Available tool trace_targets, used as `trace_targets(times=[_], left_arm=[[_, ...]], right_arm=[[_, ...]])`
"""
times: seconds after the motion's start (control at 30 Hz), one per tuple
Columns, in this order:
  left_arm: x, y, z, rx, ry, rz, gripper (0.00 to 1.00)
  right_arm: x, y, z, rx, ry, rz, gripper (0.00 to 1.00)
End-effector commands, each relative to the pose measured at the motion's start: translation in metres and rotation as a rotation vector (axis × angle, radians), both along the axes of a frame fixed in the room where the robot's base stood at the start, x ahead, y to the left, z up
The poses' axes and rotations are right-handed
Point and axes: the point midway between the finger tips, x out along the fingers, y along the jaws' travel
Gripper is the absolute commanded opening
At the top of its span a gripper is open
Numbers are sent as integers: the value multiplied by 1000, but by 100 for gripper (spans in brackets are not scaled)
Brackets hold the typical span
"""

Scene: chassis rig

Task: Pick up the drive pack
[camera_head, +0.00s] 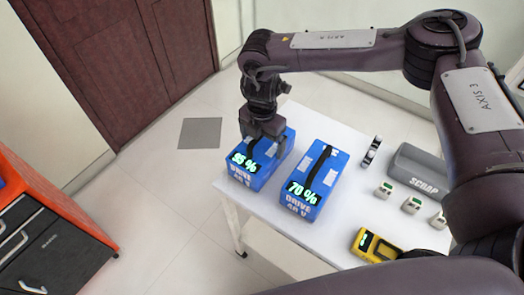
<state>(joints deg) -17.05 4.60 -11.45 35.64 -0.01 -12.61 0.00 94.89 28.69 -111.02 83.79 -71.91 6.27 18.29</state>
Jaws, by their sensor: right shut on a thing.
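Two blue drive packs stand side by side on the white table. The left drive pack (246,174) reads "95 %" or similar and "DRIVE 48 V", with a dark strap over its top. The right drive pack (306,201) reads "70 %" and also has a dark strap and pale patches. My right gripper (265,137) points down at the top of the left pack and is shut on its dark strap. The fingertips are partly hidden against the strap. The pack appears upright at the table's left end; whether it touches the table is unclear. My left gripper is not in view.
On the white table (258,205) are a grey bin marked SCRAP (416,172), several small white-green parts (412,205), a black-and-white item (371,151) and a yellow meter (375,245). An orange-black cabinet (45,243) stands left, with open floor between.

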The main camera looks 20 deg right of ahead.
Motion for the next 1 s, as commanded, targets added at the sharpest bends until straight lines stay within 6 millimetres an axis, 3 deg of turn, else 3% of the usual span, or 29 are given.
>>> trace_targets(times=[0.03, 0.23, 0.57, 0.77, 1.0], left_arm=[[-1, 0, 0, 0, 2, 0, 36], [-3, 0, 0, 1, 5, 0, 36], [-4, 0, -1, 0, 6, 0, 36], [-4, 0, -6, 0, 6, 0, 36], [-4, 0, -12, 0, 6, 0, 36]], right_arm=[[0, 0, 0, -1, 1, 0, 49], [2, 0, 3, 2, -4, 0, 24], [2, 1, 8, 3, -6, 0, 24], [3, 1, 36, 4, -9, 0, 24], [3, 1, 96, 4, -12, 0, 24]])
